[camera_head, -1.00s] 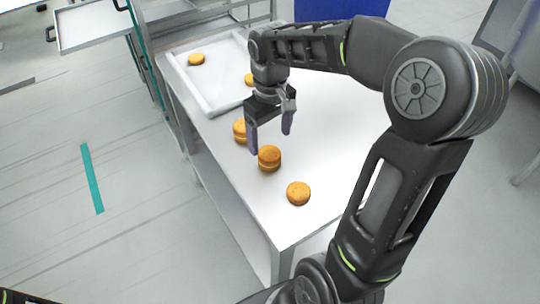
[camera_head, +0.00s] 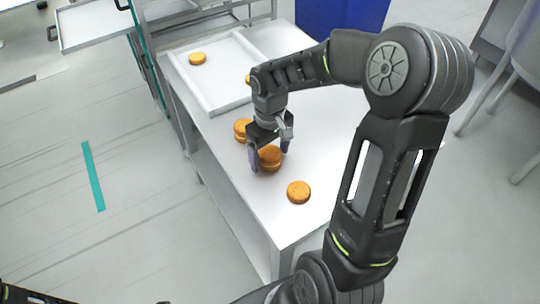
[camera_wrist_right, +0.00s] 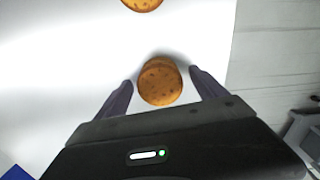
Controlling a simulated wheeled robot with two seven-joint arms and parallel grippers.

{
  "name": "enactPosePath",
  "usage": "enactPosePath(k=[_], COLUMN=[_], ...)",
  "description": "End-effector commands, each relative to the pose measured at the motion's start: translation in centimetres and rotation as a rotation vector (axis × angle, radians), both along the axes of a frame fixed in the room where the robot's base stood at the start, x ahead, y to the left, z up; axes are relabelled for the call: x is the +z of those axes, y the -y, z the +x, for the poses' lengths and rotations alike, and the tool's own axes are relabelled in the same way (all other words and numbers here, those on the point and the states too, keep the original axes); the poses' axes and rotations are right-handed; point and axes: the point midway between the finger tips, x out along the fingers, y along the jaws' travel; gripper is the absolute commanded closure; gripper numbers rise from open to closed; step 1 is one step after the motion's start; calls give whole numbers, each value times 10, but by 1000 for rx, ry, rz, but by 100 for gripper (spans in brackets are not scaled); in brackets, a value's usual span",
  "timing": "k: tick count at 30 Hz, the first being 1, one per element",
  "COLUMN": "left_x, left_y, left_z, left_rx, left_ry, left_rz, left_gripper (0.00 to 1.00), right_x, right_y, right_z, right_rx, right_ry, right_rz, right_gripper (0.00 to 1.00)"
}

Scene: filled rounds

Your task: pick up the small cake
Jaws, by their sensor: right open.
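Several round golden-brown small cakes lie on the white table (camera_head: 318,120). My right gripper (camera_head: 270,165) is open, with its fingers on either side of one cake (camera_head: 270,157) near the table's left edge. In the right wrist view this cake (camera_wrist_right: 160,83) sits between the two open fingertips (camera_wrist_right: 160,88), with a gap on each side. Another cake (camera_head: 242,129) stands just behind it, and a single cake (camera_head: 298,192) lies nearer the front. My left gripper is not in view.
A white tray (camera_head: 218,108) at the back of the table holds a cake (camera_head: 197,58), and another cake (camera_head: 248,79) shows partly behind my right arm. A blue bin (camera_head: 340,16) stands behind the table. The table's right part is clear.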

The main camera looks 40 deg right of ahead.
Motion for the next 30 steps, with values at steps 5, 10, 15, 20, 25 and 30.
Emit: enactPosePath(k=[5,10,15,20,25,30], left_x=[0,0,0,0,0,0], left_y=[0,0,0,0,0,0], left_z=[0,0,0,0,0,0], left_rx=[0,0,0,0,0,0], left_ry=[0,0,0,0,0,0], left_rz=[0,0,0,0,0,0], left_gripper=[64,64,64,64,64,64], right_x=[0,0,0,0,0,0], right_y=[0,0,0,0,0,0], right_z=[0,0,0,0,0,0], right_rx=[0,0,0,0,0,0], right_ry=[1,1,1,1,1,1], right_rz=[0,0,0,0,0,0], right_gripper=[19,19,19,27,41,55])
